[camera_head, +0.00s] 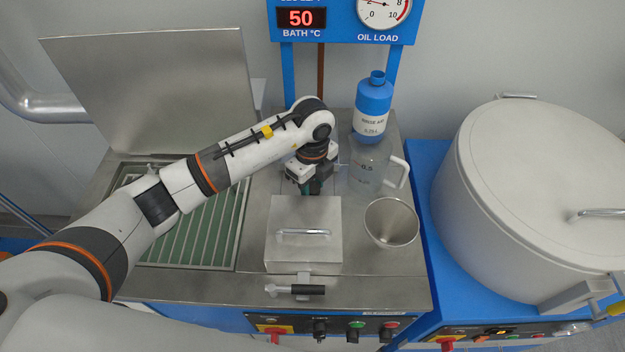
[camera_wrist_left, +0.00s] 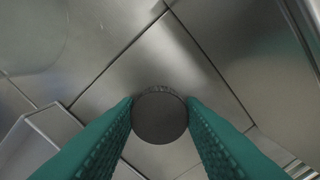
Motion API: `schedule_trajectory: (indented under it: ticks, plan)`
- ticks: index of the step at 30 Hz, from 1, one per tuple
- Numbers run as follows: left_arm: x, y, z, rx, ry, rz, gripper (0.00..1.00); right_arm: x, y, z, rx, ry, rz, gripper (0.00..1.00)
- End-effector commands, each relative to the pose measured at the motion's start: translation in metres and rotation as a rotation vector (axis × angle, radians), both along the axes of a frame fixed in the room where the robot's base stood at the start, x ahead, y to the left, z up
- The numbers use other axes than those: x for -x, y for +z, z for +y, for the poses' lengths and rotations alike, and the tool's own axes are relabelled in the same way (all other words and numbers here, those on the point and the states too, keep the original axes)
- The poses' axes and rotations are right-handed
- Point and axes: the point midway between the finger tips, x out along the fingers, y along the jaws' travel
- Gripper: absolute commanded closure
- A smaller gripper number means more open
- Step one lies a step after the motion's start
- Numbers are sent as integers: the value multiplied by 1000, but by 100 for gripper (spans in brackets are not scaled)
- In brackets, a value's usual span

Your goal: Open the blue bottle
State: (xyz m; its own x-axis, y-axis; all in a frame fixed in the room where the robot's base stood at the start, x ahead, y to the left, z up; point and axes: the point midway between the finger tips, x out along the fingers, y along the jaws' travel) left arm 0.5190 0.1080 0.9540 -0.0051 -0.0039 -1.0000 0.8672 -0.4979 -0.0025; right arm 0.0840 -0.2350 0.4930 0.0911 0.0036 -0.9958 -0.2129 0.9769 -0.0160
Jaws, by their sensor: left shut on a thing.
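The blue bottle (camera_head: 373,103) with a white label stands upright at the back right of the steel bench, behind a clear jug. Its narrow blue neck shows at the top, with no separate cap visible on it. My left gripper (camera_head: 312,186) is left of the bottle and apart from it, above the bench behind a steel lid box. In the left wrist view its green fingers (camera_wrist_left: 160,112) are shut on a dark round cap-like piece (camera_wrist_left: 160,118). My right gripper is not in view.
The clear jug (camera_head: 367,168) and a steel funnel (camera_head: 391,222) stand right of my gripper. The handled steel lid (camera_head: 304,252) lies in front. A grated basin (camera_head: 205,232) with a raised cover (camera_head: 160,85) is left. A large white drum (camera_head: 535,190) stands right.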

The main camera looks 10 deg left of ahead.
Motion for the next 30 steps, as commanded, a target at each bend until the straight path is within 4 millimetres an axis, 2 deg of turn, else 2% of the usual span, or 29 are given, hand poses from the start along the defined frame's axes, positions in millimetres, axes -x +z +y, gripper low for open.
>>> schedule_trajectory:
  ticks: [11, 12, 15, 26, 30]
  plan:
    - [0, -6, 0, 0, 0, -1, 92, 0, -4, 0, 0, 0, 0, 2]
    - [0, -5, 0, 0, 0, -1, 58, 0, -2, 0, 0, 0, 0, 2]
    - [0, -5, 0, 0, 0, -1, 43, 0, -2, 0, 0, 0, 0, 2]
    - [-1, 2, 0, 1, -1, -3, 43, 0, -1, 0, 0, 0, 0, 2]
    - [-1, 23, 0, 1, -2, -6, 43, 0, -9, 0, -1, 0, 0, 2]
